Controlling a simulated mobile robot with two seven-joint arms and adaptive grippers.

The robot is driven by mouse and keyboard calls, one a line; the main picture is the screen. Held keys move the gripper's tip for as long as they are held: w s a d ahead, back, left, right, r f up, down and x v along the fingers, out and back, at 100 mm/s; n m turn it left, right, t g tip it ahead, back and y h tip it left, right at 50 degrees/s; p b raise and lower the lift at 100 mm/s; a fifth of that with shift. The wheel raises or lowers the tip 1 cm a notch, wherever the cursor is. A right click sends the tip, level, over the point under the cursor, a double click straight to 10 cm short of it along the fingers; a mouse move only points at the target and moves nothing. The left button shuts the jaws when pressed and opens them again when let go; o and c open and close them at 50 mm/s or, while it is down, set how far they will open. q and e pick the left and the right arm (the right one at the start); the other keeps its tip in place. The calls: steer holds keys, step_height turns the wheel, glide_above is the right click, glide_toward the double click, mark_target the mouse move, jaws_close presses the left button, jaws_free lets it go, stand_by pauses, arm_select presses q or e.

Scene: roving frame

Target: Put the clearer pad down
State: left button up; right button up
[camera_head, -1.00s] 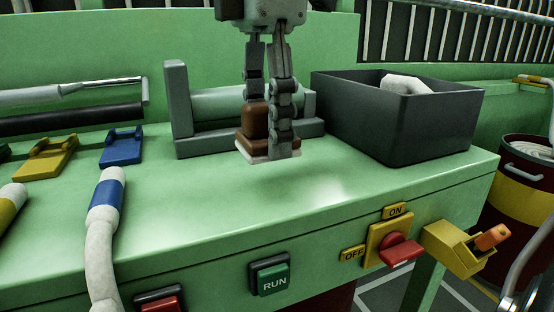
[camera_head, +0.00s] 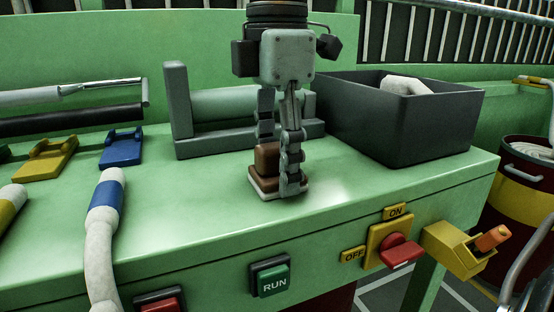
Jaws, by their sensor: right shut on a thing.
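The clearer pad (camera_head: 265,172) is a brown block with a brown grip on top and a pale layer underneath. It is upright on or just above the green bench top (camera_head: 200,215), in front of the grey cradle; I cannot tell for certain whether it touches. My right gripper (camera_head: 279,165) comes down from above and is shut on the pad's grip, its fingers covering part of the pad's right side. My left gripper is not in view.
A dark grey bin (camera_head: 420,125) with a white item inside stands right of the pad. A grey cradle with a green roller (camera_head: 225,105) stands behind. Blue (camera_head: 121,148) and yellow (camera_head: 45,160) holders and a white hose (camera_head: 103,225) lie left. Buttons and a red switch (camera_head: 400,250) line the front.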

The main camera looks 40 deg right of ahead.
mark_target(277, 144)
steer(key=o, duration=1.2)
steer(key=shift+c, duration=0.2)
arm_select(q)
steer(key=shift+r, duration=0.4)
arm_select(e)
steer(key=shift+r+p, duration=0.25)
steer(key=shift+p, duration=0.05)
step_height(277, 144, up, 11)
steer(key=shift+r, duration=0.35)
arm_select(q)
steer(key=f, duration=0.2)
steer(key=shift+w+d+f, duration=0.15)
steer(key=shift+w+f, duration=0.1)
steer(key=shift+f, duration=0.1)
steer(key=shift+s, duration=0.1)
